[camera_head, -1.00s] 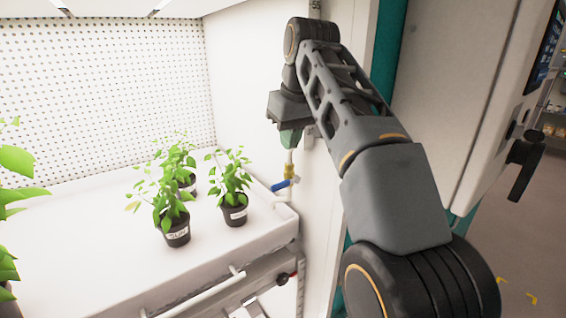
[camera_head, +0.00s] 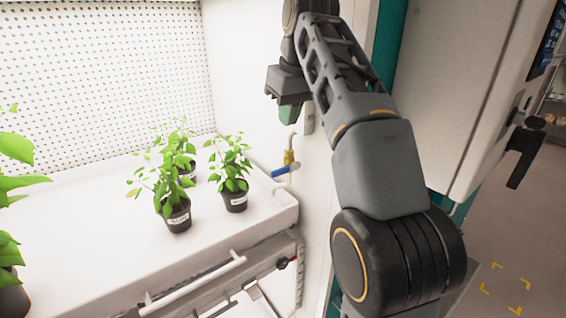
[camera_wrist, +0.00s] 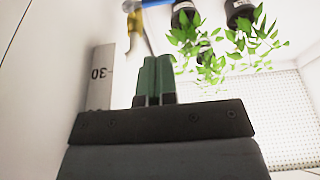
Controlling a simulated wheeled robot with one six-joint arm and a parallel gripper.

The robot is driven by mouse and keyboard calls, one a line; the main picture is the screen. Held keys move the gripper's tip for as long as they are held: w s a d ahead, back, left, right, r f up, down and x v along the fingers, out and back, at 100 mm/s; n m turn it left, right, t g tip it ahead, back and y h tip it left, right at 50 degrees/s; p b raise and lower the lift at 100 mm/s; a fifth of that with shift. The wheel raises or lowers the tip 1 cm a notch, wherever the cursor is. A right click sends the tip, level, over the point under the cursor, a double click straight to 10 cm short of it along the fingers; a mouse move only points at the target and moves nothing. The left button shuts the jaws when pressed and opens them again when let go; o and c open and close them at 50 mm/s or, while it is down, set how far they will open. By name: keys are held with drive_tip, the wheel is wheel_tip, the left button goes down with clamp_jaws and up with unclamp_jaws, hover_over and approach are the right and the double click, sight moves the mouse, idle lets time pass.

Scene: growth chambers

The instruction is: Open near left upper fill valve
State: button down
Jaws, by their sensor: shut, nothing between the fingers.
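The fill valve (camera_head: 289,158) is a brass body with a blue lever handle (camera_head: 282,171) on a white pipe by the chamber's right wall, above the tray's right corner. In the wrist view the brass valve (camera_wrist: 134,22) and its blue handle (camera_wrist: 150,3) show at the top edge, the handle partly cut off. My gripper (camera_head: 288,116) is above the valve in the head view, apart from it. In the wrist view its green fingers (camera_wrist: 154,72) are together with nothing between them.
Potted plants (camera_head: 235,201) stand on the white tray (camera_head: 100,262) left of the valve. A grey plate marked 30 (camera_wrist: 100,75) is beside my fingers on the wall. The open chamber door (camera_head: 450,90) is at right. A white rail (camera_head: 195,285) runs below the tray.

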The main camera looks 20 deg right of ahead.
sight(281, 168)
drive_tip(key=s+d+b+x, duration=0.1)
drive_tip(key=x, duration=1)
drive_tip(key=shift+a+f+b, duration=0.35)
drive_tip(key=shift+a+b, duration=0.05)
drive_tip(key=shift+w, duration=0.1)
drive_tip(key=shift+f, duration=0.15)
